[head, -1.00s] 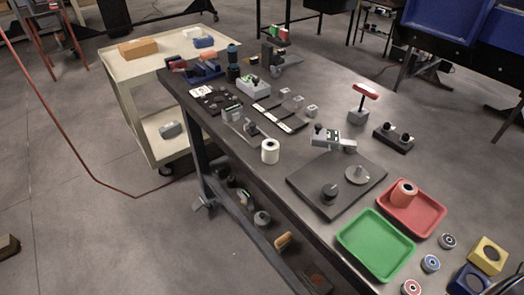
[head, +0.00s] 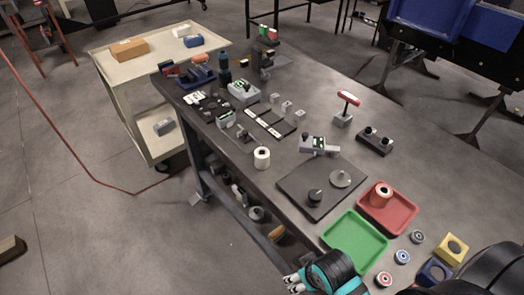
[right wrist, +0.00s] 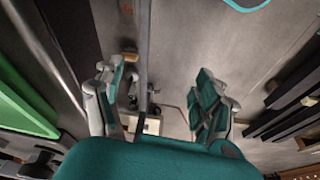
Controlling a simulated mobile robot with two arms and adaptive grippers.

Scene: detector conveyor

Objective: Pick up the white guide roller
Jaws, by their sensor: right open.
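The white guide roller (head: 262,158), a short white cylinder with a dark hole in its top, stands upright near the left edge of the dark workbench (head: 235,160) in the head view. My right gripper (head: 292,283) has come in at the bottom of the head view, in front of the green tray and well away from the roller. In the right wrist view my right gripper (right wrist: 158,100) has its fingers spread, with nothing held between them. I cannot make out the roller in the right wrist view. My left gripper is not in view.
A cream cart (head: 102,61) stands at the back left.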

